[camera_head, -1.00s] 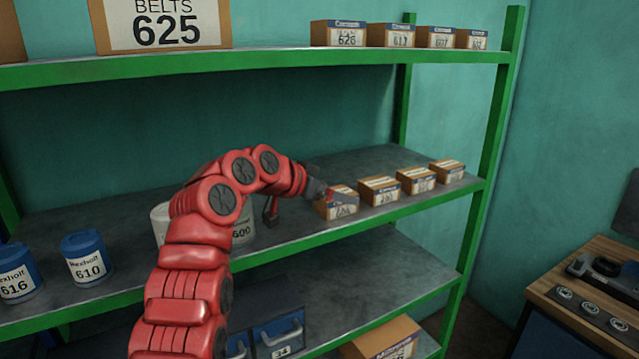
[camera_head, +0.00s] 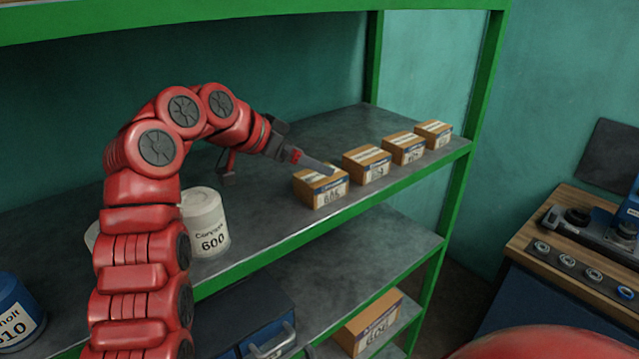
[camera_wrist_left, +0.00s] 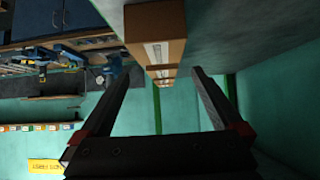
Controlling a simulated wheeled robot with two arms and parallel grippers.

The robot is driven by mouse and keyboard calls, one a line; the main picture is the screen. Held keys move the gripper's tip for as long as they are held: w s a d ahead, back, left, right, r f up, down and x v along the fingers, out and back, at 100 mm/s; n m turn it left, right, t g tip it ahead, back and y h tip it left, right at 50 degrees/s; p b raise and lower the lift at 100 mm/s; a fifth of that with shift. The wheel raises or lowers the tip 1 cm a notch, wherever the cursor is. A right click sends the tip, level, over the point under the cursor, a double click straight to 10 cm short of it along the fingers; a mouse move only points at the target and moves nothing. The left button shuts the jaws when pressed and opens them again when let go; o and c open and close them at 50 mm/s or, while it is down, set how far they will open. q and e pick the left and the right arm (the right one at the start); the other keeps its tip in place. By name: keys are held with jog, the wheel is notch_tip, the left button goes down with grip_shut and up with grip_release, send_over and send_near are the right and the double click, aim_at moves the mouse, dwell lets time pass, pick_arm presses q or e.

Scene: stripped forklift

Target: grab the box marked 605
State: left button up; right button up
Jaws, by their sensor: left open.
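Several small cardboard boxes stand in a row on the middle shelf. The nearest, leftmost one (camera_head: 322,191) has a white label that seems to read 605, though the last digit is blurred. My left gripper (camera_head: 310,165) is open and empty, with one grey finger just above and behind that box's top; I cannot tell if it touches. In the left wrist view the open fingers (camera_wrist_left: 163,74) show with nothing between their tips. A brown box (camera_wrist_left: 155,32), probably the nearest one, lies just past them at the top. My right gripper is not in view.
More boxes (camera_head: 366,163) (camera_head: 404,147) (camera_head: 433,133) continue the row rightward. A white canister marked 600 (camera_head: 206,225) stands left of it. A green-edged shelf (camera_head: 250,8) is above. Another box (camera_head: 368,322) stands lower down. A workbench (camera_head: 575,240) is at the right.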

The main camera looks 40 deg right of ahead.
aim_at(312, 178)
pick_arm(q)
jog(key=shift+f+p, duration=0.35)
jog(key=shift+f, duration=0.6)
jog(key=shift+s+d+f+p, duration=0.1)
jog(key=shift+s+d+p, duration=0.1)
jog(key=shift+p, duration=0.1)
jog(key=shift+w+d+f, duration=0.2)
jog(key=shift+d+f, duration=0.2)
jog(key=shift+d, duration=0.05)
jog(key=p+x, duration=0.3)
jog(key=x, duration=0.2)
jog(key=shift+d+p, duration=0.1)
jog(key=shift+p, duration=0.3)
jog(key=shift+d+f, duration=0.25)
jog(key=shift+f, duration=0.15)
jog(key=shift+c, duration=1.4)
jog(key=c, duration=1.1)
